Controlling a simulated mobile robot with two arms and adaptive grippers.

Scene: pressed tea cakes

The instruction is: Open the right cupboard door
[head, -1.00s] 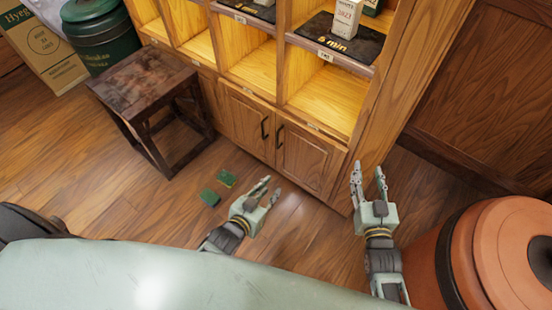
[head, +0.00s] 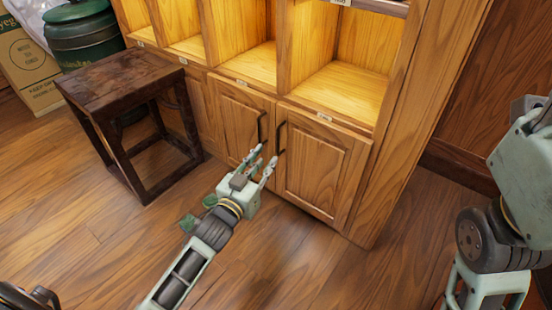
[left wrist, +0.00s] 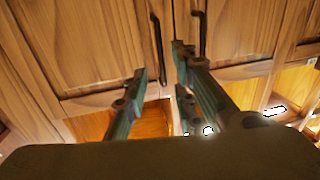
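The right cupboard door (head: 322,168) is a closed brown wooden panel with a dark upright handle (head: 281,138) on its left edge. The left door (head: 236,112) is also closed, and its handle (head: 261,128) is close by. My left gripper (head: 262,164) is open and empty, its fingertips just below the two handles in the head view. In the left wrist view the spread fingers (left wrist: 158,72) point at the doors, and one dark handle (left wrist: 158,48) shows between them. I cannot tell if they touch it. My right gripper is not in view.
A dark wooden stool (head: 124,80) stands left of the cupboard. Lit open compartments (head: 345,92) are above the doors. My right arm (head: 490,240) fills the right edge. The floor before the right door is clear.

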